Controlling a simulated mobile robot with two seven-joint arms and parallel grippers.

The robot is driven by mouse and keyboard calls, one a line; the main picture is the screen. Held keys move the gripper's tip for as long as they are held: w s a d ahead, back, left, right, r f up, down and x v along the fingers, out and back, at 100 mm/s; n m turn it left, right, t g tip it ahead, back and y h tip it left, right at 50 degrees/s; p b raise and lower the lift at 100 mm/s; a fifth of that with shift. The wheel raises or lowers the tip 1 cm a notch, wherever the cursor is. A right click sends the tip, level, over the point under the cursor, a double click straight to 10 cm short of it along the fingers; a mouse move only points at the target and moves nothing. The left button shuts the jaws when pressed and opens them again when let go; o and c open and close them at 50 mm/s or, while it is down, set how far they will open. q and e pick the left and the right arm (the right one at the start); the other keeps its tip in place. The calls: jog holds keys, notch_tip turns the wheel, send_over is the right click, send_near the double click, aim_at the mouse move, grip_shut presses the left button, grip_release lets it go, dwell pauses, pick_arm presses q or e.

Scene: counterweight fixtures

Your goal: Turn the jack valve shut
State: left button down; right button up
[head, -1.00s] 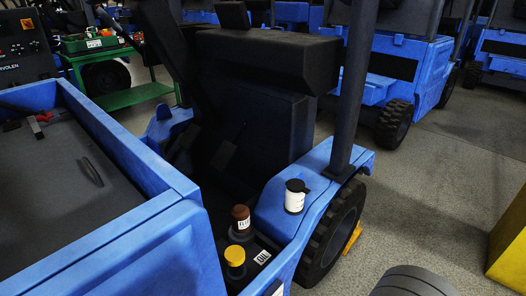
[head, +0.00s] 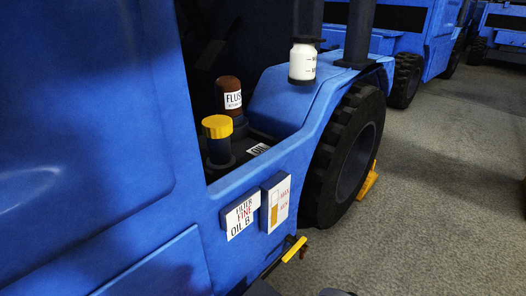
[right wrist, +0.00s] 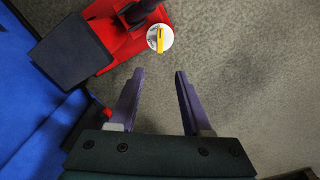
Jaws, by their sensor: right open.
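In the right wrist view a red jack (right wrist: 112,48) stands on the grey floor. A round white valve dial with a yellow bar handle (right wrist: 160,39) sits at its right end. The yellow bar points roughly up and down in that picture. My right gripper (right wrist: 159,75) is open and empty. Its fingertips are just below the dial in the picture, apart from it, with the dial nearly in line with the gap. My left gripper is not in view.
A blue forklift (head: 150,200) fills the left of the head view, with a black tyre (head: 345,157) and yellow chock (head: 367,181). A yellow-ended part (head: 294,249) sticks out low at its side. A dark plate (right wrist: 72,50) lies beside the jack. Floor at right is clear.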

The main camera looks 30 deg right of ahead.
jog(key=shift+n, duration=0.3)
jog(key=f+b, duration=0.4)
jog(key=f, duration=0.1)
jog(key=f+b, duration=0.4)
jog(key=f, duration=0.1)
jog(key=f+b, duration=0.4)
jog(key=f, duration=0.2)
jog(key=shift+d, duration=0.35)
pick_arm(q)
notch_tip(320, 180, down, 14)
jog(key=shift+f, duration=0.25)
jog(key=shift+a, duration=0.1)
pick_arm(e)
grip_shut()
